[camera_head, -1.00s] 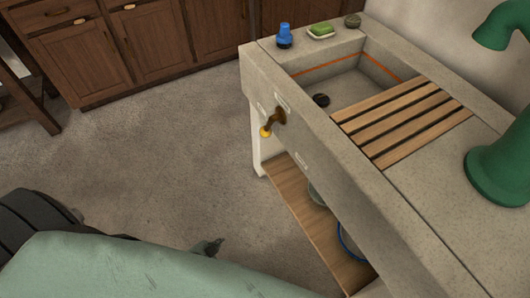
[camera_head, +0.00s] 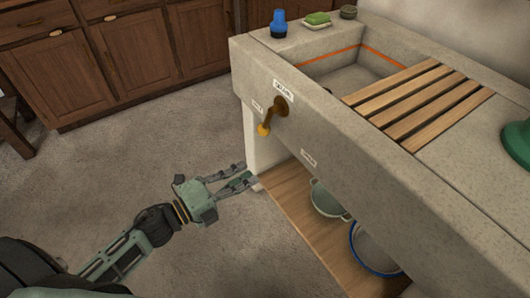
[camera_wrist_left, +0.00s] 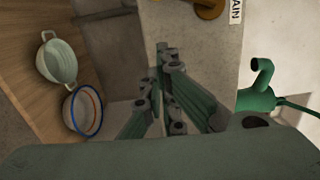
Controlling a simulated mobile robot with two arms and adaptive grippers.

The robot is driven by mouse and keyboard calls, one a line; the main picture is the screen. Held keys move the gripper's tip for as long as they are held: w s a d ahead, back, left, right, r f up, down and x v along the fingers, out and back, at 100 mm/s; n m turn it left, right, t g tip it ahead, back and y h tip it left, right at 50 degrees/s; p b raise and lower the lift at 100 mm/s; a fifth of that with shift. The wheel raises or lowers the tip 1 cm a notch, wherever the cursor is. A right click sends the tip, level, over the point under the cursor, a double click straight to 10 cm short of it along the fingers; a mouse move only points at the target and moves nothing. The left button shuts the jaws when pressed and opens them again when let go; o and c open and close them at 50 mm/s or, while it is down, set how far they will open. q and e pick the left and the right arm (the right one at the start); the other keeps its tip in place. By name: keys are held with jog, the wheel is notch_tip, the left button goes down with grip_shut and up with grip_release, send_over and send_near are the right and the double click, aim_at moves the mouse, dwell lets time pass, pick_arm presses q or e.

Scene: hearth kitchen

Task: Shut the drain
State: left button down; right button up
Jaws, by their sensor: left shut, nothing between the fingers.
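The drain lever (camera_head: 274,112) is a brown handle with a yellow knob at its end, on the front of the stone sink (camera_head: 345,135). It points down and slightly left, towards a small left label (camera_head: 258,107). A label (camera_head: 284,90) above it seems to read DRAIN, and another label (camera_head: 308,159) sits lower right. My left gripper (camera_head: 248,178) is shut and empty, below the lever and apart from it, by the sink's leg. In the left wrist view its fingers (camera_wrist_left: 164,60) come together, with part of the brown lever (camera_wrist_left: 208,8) at the top edge. My right gripper is not in view.
A wooden shelf (camera_head: 292,207) under the sink holds a pale colander (camera_head: 327,202) and a blue-rimmed bowl (camera_head: 374,250). A blue bottle (camera_head: 278,26) and green soap (camera_head: 317,19) stand on the sink's far corner.

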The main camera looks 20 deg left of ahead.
pick_arm(q)
jog(key=w+d, duration=0.2)
jog(key=w, duration=0.9)
jog(key=shift+d+b, duration=0.35)
jog(key=shift+b, duration=0.05)
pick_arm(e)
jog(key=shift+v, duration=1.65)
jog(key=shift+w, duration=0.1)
pick_arm(q)
jog(key=shift+w+a+f+m+b, duration=0.1)
jog(key=shift+w+a+m+b, duration=0.45)
jog(key=shift+a+m+b, duration=0.45)
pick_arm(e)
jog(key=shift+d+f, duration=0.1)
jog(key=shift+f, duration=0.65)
pick_arm(q)
jog(key=shift+d, duration=0.15)
